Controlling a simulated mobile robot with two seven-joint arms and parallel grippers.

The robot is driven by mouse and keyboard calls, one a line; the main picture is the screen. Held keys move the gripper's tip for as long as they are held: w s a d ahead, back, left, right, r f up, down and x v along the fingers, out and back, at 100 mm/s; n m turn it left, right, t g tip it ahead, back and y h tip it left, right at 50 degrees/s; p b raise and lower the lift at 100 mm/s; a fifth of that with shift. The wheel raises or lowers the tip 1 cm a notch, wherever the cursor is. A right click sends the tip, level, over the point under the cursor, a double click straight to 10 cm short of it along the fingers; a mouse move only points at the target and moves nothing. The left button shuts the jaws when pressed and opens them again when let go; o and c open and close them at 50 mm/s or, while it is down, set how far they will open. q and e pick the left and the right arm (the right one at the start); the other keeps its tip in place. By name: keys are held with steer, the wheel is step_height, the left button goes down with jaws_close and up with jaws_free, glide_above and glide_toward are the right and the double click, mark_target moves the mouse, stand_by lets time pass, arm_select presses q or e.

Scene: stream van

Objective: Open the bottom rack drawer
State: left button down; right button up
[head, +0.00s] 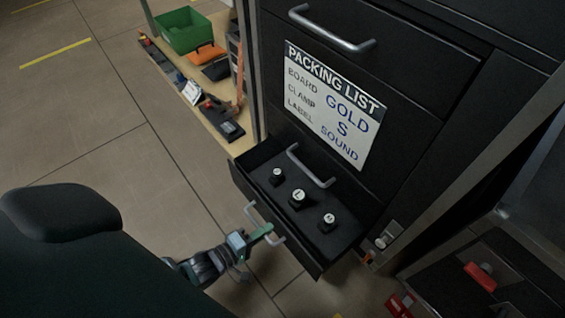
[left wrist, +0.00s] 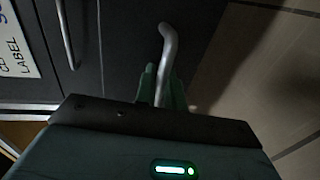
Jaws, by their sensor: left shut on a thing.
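The bottom rack drawer (head: 244,184) is black and stands pulled out from the dark rack in the head view. Several small black pieces with white lettered tops, one of them marked L (head: 298,197), stand inside it. Its silver bar handle (head: 252,214) is on the drawer's front. My left gripper (head: 262,233) is shut on this handle. In the left wrist view the green fingers (left wrist: 160,88) close around the silver handle (left wrist: 168,45), whose bent end sticks out beyond them. My right gripper is not in view.
A packing list sign (head: 335,105) is on the rack above the drawer. Another handle (head: 331,30) is higher up. A wooden shelf with a green bin (head: 184,32) and tools stands behind left. A red item (head: 480,276) lies at lower right. The tiled floor at left is clear.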

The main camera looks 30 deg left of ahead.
arm_select(q)
steer(key=f+p+v, duration=0.1)
steer(key=v, duration=0.7)
steer(key=shift+s+a+f, duration=0.2)
steer(key=shift+s+f, duration=0.1)
steer(key=shift+s, duration=0.15)
steer(key=c, duration=1.6)
jaws_free()
